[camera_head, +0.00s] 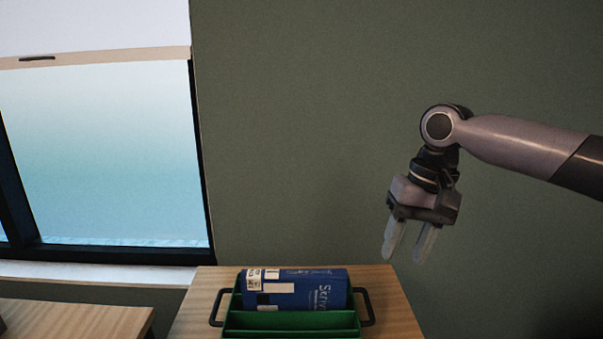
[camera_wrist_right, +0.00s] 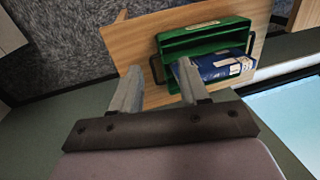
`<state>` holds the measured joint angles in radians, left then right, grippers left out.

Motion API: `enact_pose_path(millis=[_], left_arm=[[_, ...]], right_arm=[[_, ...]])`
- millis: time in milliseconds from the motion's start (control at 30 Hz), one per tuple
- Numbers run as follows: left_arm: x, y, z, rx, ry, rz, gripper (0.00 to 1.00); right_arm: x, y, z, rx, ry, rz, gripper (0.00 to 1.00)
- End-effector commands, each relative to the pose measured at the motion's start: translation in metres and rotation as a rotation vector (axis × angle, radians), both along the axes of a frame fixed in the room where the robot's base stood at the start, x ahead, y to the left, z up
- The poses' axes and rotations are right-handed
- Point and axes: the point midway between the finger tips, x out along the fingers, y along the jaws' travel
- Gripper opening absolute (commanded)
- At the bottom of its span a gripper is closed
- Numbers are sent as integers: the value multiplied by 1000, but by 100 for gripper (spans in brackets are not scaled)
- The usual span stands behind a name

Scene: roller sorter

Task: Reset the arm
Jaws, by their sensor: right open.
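My right gripper (camera_head: 408,250) hangs from the arm that comes in from the right, with its fingers pointing down. It is open and empty, above and to the right of the green tray (camera_head: 290,333). In the right wrist view its two fingers (camera_wrist_right: 160,88) stand apart with nothing between them. A blue package (camera_head: 296,289) with white labels lies in the back compartment of the tray. The package also shows in the right wrist view (camera_wrist_right: 226,66), partly behind one finger. My left gripper is not in view.
The tray has black side handles and stands on a wooden table (camera_head: 390,312). Another wooden surface (camera_head: 75,318) is at the lower left. A window (camera_head: 105,150) with a blind fills the left, and a plain green wall (camera_head: 310,130) stands behind.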

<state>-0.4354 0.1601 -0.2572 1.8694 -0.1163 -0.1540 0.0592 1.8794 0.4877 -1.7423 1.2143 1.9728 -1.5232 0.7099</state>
Motion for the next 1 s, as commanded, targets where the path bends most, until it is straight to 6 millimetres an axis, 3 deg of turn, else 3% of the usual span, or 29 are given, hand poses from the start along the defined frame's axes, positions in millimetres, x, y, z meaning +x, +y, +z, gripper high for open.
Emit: enact_pose_path(millis=[100, 233, 467, 700, 1000], left_arm=[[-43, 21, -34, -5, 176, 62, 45], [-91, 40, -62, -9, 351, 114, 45], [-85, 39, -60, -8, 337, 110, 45], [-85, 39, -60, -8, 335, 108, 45], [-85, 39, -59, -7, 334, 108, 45]], right_arm=[[0, 0, 0, 0, 0, 0, 45], [0, 0, 0, 0, 0, 0, 45], [-5, 42, -73, 52, -28, 151, 45], [-24, 98, -147, 173, -103, 310, 45], [-58, 160, -213, 377, -253, 418, 45]])
